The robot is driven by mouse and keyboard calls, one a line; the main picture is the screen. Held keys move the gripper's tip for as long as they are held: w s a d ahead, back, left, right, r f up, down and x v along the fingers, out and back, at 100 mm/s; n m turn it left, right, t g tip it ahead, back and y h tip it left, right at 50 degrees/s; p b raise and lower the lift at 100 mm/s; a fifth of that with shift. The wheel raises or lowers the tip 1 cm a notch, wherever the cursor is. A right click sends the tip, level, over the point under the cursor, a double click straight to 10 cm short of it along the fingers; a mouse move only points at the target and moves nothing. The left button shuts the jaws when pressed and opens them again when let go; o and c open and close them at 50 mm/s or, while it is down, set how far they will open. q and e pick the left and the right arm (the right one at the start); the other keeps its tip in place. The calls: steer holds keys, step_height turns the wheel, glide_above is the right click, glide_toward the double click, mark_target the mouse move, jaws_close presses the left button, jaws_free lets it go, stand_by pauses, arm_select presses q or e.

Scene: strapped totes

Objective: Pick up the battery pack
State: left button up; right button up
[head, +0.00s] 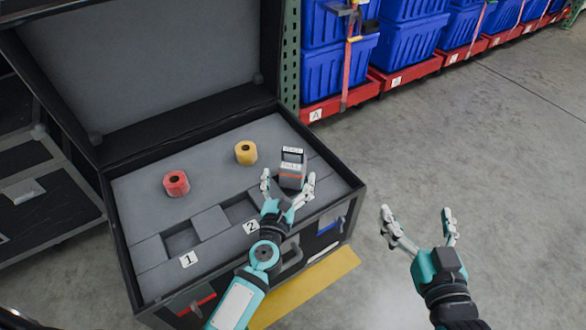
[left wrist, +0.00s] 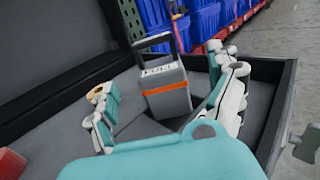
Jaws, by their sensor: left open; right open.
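The battery pack (head: 292,169) is a grey block with an orange stripe, a white label and a dark handle on top. It stands upright on the grey foam of the open black case (head: 120,264), at the right part of the foam. It also shows in the left wrist view (left wrist: 166,90), between the fingers. My left gripper (head: 288,182) is open, with its fingers on either side of the pack's near end; I cannot tell whether they touch it. My right gripper (head: 418,222) is open and empty, out over the floor to the right of the case.
A red tape roll (head: 175,183) and a yellow tape roll (head: 246,152) stand on the foam to the left. Foam slots labelled 1 (head: 188,260) and 2 (head: 252,227) lie along the front. Blue totes (head: 340,70) on red bases stand behind. The floor at right is clear.

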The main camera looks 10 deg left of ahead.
mark_target(293, 160)
arm_select(q)
steer(key=shift+w, duration=1.2)
steer(key=w, duration=0.4)
steer(key=shift+w+a, duration=0.15)
steer(key=shift+w, duration=0.35)
arm_select(e)
steer(key=shift+w+a+r+t, duration=0.15)
steer(key=shift+r+t, duration=0.2)
steer(key=shift+r, duration=0.25)
steer(key=shift+w+a+r+t, duration=0.1)
steer(key=shift+r+t, duration=0.25)
steer(key=shift+r, duration=0.25)
arm_select(q)
steer(key=c, duration=1.6)
steer(key=shift+r, duration=0.15)
steer(key=shift+c, duration=0.6)
